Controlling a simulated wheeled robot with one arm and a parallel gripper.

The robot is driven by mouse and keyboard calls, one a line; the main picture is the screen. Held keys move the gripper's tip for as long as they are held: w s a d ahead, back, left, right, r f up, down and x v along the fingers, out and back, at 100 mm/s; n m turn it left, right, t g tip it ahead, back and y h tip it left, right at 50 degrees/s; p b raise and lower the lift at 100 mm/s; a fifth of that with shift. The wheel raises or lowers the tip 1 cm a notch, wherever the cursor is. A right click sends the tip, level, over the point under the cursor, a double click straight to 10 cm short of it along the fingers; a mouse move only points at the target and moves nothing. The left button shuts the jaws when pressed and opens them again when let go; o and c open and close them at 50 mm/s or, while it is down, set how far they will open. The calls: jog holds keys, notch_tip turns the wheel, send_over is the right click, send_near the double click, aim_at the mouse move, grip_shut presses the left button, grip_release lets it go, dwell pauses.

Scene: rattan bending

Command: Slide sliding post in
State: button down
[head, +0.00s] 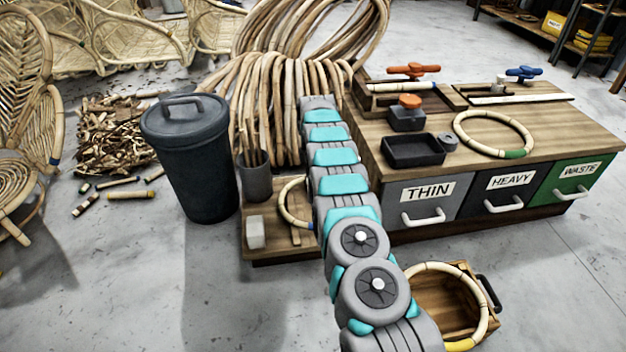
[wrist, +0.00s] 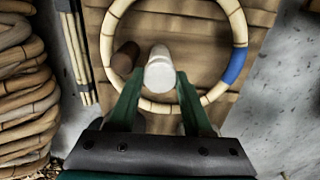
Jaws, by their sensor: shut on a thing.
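In the wrist view, my gripper (wrist: 163,84) has its two green fingers closed on a pale round post (wrist: 160,68), one finger on each side. The post stands inside a rattan ring (wrist: 112,21) that has a blue band on its right side. A darker brown post (wrist: 125,60) is just left of the pale post, also inside the ring. Both posts are over a wooden board (wrist: 200,60). The lower ends of the posts are hard to make out. In the head view my arm hides the gripper and both posts.
Rattan coils (wrist: 22,95) and thin sticks (wrist: 75,50) lie to the left in the wrist view. In the head view, a workbench (head: 560,125) with drawers stands right, a dark bin (head: 187,160) left, and a wooden crate (head: 437,297) with a ring lies front right. Open floor is front left.

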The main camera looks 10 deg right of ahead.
jog(key=shift+w+d+r, duration=0.15)
jog(key=shift+w+d, duration=0.05)
jog(key=shift+w, duration=0.15)
jog(key=c, duration=0.5)
grip_release()
jog(key=shift+o, duration=0.9)
jog(key=shift+a, duration=0.1)
notch_tip(320, 180, up, 8)
jog(key=shift+f+p, duration=0.2)
jog(key=shift+p, duration=0.2)
jog(key=shift+s, duration=0.1)
